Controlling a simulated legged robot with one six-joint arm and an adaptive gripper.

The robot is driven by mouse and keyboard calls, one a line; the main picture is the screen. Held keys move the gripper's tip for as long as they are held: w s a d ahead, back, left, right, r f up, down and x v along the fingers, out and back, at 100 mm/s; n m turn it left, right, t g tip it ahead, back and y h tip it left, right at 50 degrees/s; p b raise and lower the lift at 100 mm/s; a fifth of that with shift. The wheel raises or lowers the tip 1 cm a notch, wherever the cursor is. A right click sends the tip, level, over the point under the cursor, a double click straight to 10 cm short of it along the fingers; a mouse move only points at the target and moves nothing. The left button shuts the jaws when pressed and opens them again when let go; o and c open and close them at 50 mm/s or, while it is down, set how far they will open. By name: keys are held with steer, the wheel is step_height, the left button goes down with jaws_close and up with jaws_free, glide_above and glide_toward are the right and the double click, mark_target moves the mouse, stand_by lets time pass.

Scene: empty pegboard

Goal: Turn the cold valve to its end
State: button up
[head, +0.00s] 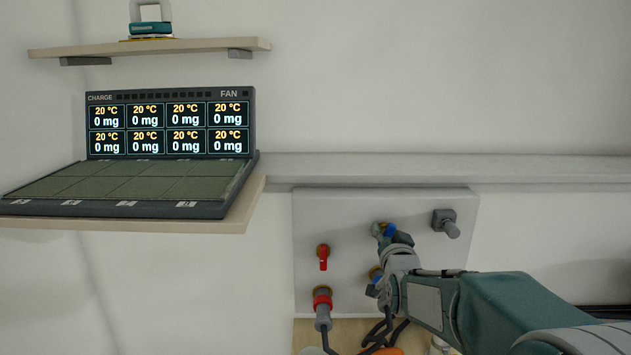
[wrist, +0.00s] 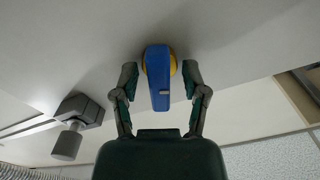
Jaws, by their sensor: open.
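The cold valve has a blue lever handle (wrist: 158,85) on a round yellow base (wrist: 172,66), and it is mounted on the pale wall panel (head: 340,218). In the head view only a bit of the blue handle (head: 389,228) shows, partly hidden by my gripper (head: 383,234). In the wrist view my gripper (wrist: 160,75) is open, with one finger on each side of the handle. Small gaps show between the fingers and the handle. The handle points toward my palm in that view.
A red-handled valve (head: 323,258) is left of the cold valve. Below are a red hose fitting (head: 322,299) and a partly hidden blue fitting (head: 374,287). A grey knob fixture (head: 446,223) is to the right. A shelf with a display unit (head: 170,125) is upper left.

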steer(key=c, duration=0.6)
steer(key=shift+n, duration=2)
steer(key=shift+a+n, duration=0.1)
steer(key=shift+n, duration=0.3)
steer(key=n, duration=0.3)
steer(key=shift+n, duration=1)
steer(key=o, duration=1.2)
